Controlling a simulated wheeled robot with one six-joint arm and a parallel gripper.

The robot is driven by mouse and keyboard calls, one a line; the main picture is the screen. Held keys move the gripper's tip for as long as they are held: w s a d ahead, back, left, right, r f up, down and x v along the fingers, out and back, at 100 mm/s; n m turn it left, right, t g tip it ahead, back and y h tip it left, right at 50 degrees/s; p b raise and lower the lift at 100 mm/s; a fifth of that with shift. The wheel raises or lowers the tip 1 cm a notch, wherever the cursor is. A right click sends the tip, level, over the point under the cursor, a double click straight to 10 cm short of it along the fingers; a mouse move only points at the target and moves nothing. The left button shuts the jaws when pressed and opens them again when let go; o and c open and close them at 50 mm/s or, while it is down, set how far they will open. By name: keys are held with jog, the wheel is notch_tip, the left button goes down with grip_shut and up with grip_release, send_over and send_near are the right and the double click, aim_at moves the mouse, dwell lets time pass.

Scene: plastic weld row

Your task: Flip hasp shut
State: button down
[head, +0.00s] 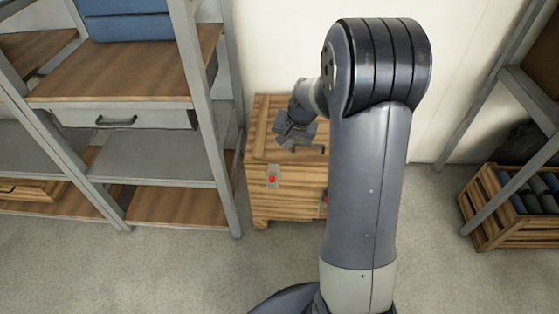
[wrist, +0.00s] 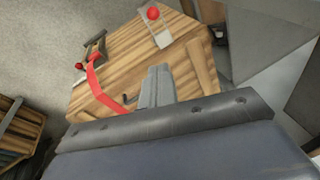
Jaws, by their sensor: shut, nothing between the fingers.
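A wooden chest (head: 285,207) stands against the wall, partly hidden behind my arm. A pale metal plate with a red knob (head: 272,179) is on its front near the top edge; it also shows at the top of the wrist view (wrist: 160,36). A second metal fitting (wrist: 95,48) with a red knob and a red strap (wrist: 98,84) is at the left in the wrist view. I cannot tell which fitting is the hasp. My gripper (head: 284,140) is over the chest top. Its fingers (wrist: 158,84) are shut and empty, apart from both fittings.
A grey-framed shelf unit (head: 205,110) with wooden boards and a drawer (head: 120,118) stands left of the chest. A slatted crate (head: 510,205) of dark rolled items sits on the right. The concrete floor (head: 170,265) in front is clear.

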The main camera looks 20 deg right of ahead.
jog(key=b, duration=0.2)
send_over(276, 182)
jog(key=w+d, duration=0.1)
jog(key=d, duration=0.1)
notch_tip(276, 182, down, 10)
jog(key=r, duration=0.1)
jog(key=shift+s+a+f, duration=0.15)
jog(key=shift+a+f, duration=0.15)
jog(key=shift+f, duration=0.3)
jog(key=shift+s+a+f, duration=0.15)
jog(key=shift+a+f, duration=0.15)
jog(key=shift+f, duration=0.25)
jog(key=shift+s+a+f, duration=0.25)
jog(key=shift+a+f, duration=0.05)
jog(key=shift+f, duration=0.2)
jog(key=shift+f+b, duration=0.2)
jog(key=shift+b, duration=0.3)
